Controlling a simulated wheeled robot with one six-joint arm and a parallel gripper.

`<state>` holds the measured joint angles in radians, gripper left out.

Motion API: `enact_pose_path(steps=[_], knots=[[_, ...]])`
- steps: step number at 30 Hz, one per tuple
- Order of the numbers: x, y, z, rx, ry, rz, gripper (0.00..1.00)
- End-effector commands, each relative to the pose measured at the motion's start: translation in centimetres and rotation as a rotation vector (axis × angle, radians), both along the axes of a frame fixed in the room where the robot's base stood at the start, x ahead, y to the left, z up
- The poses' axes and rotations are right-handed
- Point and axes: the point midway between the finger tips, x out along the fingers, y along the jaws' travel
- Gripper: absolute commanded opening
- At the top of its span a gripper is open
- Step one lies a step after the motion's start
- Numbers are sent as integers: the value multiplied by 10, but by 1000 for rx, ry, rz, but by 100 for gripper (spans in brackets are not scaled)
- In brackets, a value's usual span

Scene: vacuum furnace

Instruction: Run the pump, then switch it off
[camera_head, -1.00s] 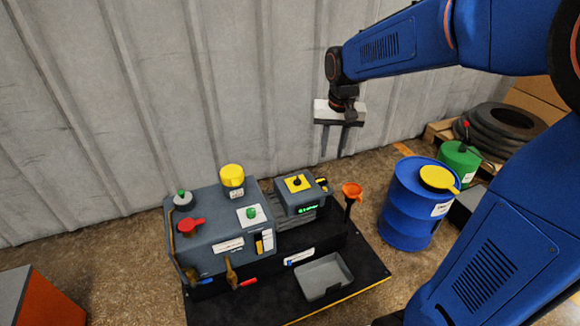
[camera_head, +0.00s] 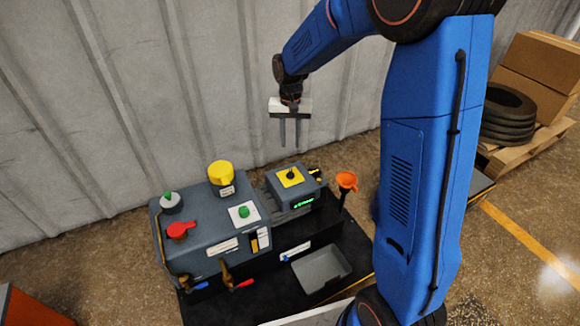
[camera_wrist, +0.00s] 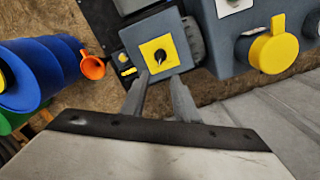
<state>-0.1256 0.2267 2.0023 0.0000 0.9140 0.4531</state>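My gripper (camera_head: 290,145) hangs above and behind the switch box, fingers apart and empty. In the wrist view the knob (camera_wrist: 160,56) lies just beyond and between my open fingertips (camera_wrist: 160,83). Whether they touch anything is not visible, but they look apart from it.
An orange funnel (camera_head: 347,181) stands right of the switch box. A grey tray (camera_head: 322,268) lies in front of it. A blue drum (camera_wrist: 40,65) shows in the wrist view. Tyres and boxes on a pallet (camera_head: 515,145) are at the right. A corrugated wall is behind.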

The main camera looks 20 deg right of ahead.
Motion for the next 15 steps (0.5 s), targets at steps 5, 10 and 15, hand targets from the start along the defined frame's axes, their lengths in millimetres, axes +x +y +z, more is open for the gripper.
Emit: enact_pose_path(steps=[5, 10, 15], knots=[[-1, 0, -33, 0, 3, 0, 27], [-1, 0, -63, 0, 3, 0, 27], [0, 0, -92, 0, 2, 0, 27]])
